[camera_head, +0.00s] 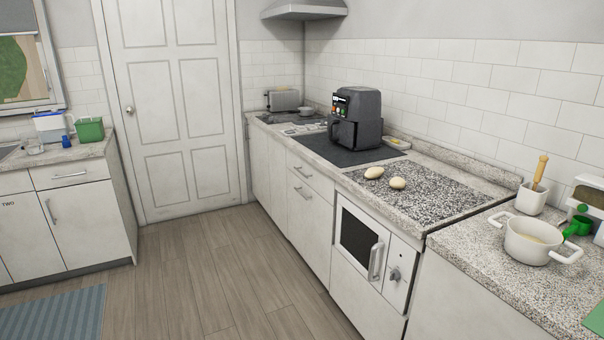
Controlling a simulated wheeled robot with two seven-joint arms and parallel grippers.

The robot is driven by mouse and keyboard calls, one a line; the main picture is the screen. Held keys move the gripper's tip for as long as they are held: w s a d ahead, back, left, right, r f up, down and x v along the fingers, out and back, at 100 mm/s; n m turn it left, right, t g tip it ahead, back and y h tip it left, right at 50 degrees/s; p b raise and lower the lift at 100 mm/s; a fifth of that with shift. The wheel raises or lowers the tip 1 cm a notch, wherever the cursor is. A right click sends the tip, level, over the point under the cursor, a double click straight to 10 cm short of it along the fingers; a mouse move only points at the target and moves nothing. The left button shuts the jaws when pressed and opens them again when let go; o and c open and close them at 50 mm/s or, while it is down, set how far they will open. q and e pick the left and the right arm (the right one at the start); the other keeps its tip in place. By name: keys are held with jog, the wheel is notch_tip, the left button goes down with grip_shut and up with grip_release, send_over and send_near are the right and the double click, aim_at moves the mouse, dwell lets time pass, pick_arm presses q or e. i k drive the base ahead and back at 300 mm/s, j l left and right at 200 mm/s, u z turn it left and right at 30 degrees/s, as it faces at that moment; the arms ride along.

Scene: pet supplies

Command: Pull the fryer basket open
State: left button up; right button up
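The air fryer (358,116) is a dark grey, boxy appliance standing on a dark mat on the right-hand counter. Its front, with a small lit panel and the basket (343,134) with its handle, faces left toward the open floor. The basket appears pushed in, flush with the body. Neither of my grippers nor my arms shows in this view.
Two pale, rounded food pieces (385,178) lie on a speckled board (425,197) nearer on the same counter. A white pot (533,238) stands at the right. A toaster (283,100) is behind the fryer. The wooden floor (215,270) before the counter is clear.

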aim_at(342, 131)
jog(key=i, duration=0.9)
jog(key=i+j, duration=0.1)
jog(key=i, duration=0.8)
